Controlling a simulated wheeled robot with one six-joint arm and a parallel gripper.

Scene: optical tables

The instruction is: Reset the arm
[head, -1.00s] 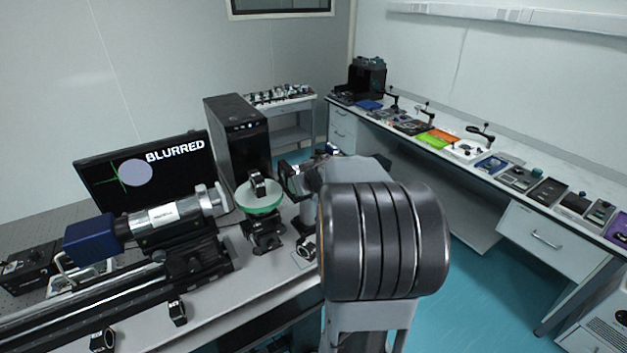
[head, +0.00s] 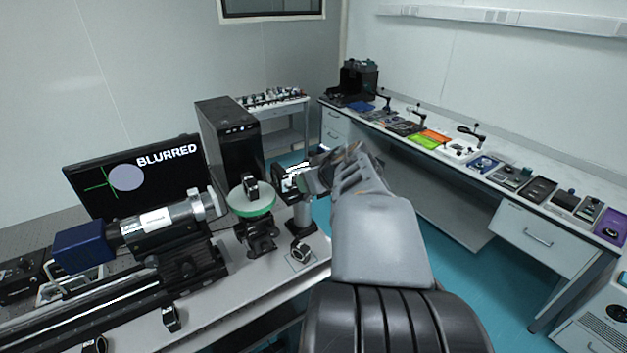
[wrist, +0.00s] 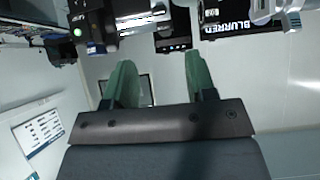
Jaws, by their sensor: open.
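My gripper shows in the wrist view (wrist: 158,88) with its two green fingers spread apart and nothing between them. In the head view my arm reaches forward over the gap to the right of the left optical table (head: 225,318). Its far end is near the optics at that table's right edge, and the fingers cannot be made out there. In the wrist view the scene appears upside down, with the optical instruments along the top and wall behind the fingers.
The left table holds a monitor (head: 140,178) reading "BLURRED", a silver-and-blue optical tube (head: 155,222), a green round mount (head: 252,205) and a black computer tower (head: 228,140). A long bench (head: 455,170) with several parts runs along the right wall. Teal floor (head: 480,285) is open between.

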